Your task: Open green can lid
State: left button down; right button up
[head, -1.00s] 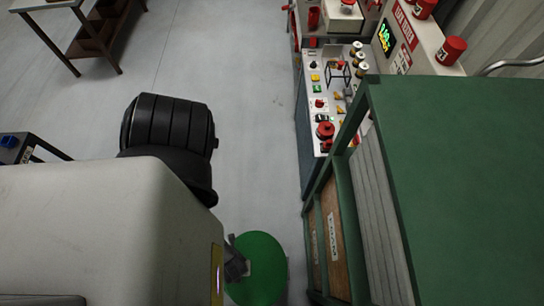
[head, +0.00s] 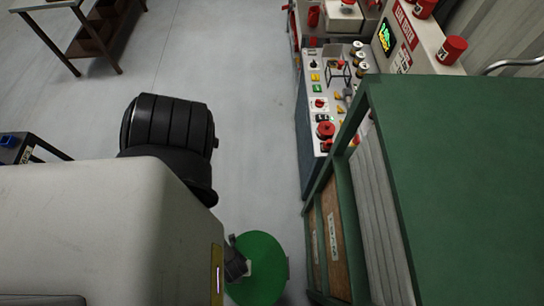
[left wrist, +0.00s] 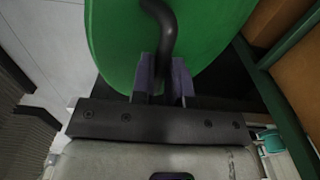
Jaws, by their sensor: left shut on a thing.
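The green lid (head: 262,268) is a round disc at the bottom of the head view. In the left wrist view the lid (left wrist: 205,35) fills the upper middle, with its face towards the camera. A dark bent handle (left wrist: 162,18) runs across it and down between my left fingers. My left gripper (left wrist: 164,85) is shut on this handle. In the head view only a dark part of my left gripper shows at the lid's left edge. The can body is mostly hidden, and I cannot tell how far the lid stands from it. My right gripper is not in view.
A green-framed bench (head: 465,160) with wooden drawers stands close to the right of the lid. A control panel (head: 328,100) with buttons and knobs stands behind it. A table (head: 85,30) is at the far left. Grey floor (head: 255,120) lies clear in the middle.

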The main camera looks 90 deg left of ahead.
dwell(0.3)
pick_arm(q)
jog(key=shift+w+r, duration=0.15)
jog(key=shift+r, duration=0.05)
jog(key=w+r+g+p, duration=0.2)
jog(key=w+r+p, duration=0.1)
jog(key=w, duration=0.4)
jog(key=w+r+g+p, duration=0.3)
jog(key=w+p, duration=0.1)
jog(key=w, duration=0.4)
jog(key=shift+w+d+r+g, duration=0.15)
jog(key=shift+w+d+g, duration=0.1)
jog(key=shift+d+g, duration=0.05)
jog(key=c, duration=1.1)
grip_release()
jog(key=shift+d+r, duration=0.1)
